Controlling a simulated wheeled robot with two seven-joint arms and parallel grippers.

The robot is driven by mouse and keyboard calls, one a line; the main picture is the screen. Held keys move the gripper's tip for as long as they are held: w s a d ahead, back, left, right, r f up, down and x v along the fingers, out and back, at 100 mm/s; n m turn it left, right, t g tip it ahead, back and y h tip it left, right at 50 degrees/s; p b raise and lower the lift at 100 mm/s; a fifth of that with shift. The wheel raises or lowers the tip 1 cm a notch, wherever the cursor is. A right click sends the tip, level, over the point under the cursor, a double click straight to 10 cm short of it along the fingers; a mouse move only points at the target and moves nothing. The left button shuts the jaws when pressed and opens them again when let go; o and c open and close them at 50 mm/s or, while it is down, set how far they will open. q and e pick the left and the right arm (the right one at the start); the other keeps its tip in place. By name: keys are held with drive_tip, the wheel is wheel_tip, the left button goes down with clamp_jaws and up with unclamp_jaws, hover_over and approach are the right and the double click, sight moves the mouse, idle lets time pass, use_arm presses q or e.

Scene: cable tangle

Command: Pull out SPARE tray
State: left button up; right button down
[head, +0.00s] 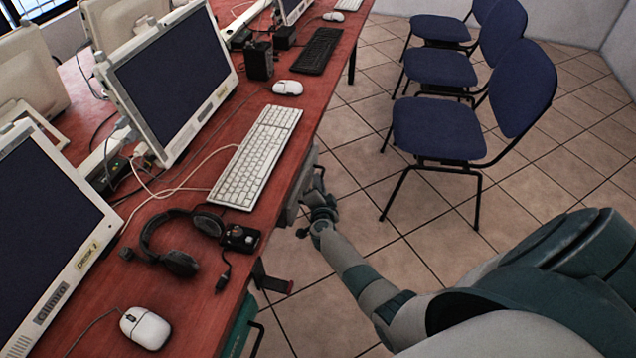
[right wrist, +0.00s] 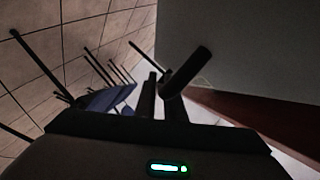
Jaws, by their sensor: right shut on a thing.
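A light grey box-like part (head: 293,212) shows just under the table's right edge, beside the white keyboard. It may be the tray, but I see no SPARE label and most of it is hidden by the tabletop. My right gripper (head: 318,196) is at this part, below table height. In the right wrist view my gripper (right wrist: 160,88) is shut on a dark bar-like handle (right wrist: 190,72) in front of a plain grey panel (right wrist: 235,55). The exact contact is dark and hard to make out. My left gripper is not in view.
The red table (head: 195,315) carries monitors, a white keyboard (head: 256,158), a headset (head: 165,240) and mice. A dark bracket-like part (head: 272,280) and a teal item (head: 238,328) show below its edge. Blue chairs (head: 440,128) stand right; tiled floor between is clear.

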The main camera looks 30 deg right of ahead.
use_arm(q)
drive_tip(key=p, duration=0.1)
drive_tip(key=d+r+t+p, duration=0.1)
drive_tip(key=p, duration=0.1)
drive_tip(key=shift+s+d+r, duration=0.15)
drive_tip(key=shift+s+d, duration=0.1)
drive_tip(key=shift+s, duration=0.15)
use_arm(e)
drive_tip(key=s+d, duration=1)
drive_tip(key=s, duration=0.1)
drive_tip(key=shift+s, duration=0.4)
drive_tip(key=c, duration=1.8)
unclamp_jaws()
drive_tip(key=shift+c, duration=0.2)
drive_tip(key=shift+s, duration=0.1)
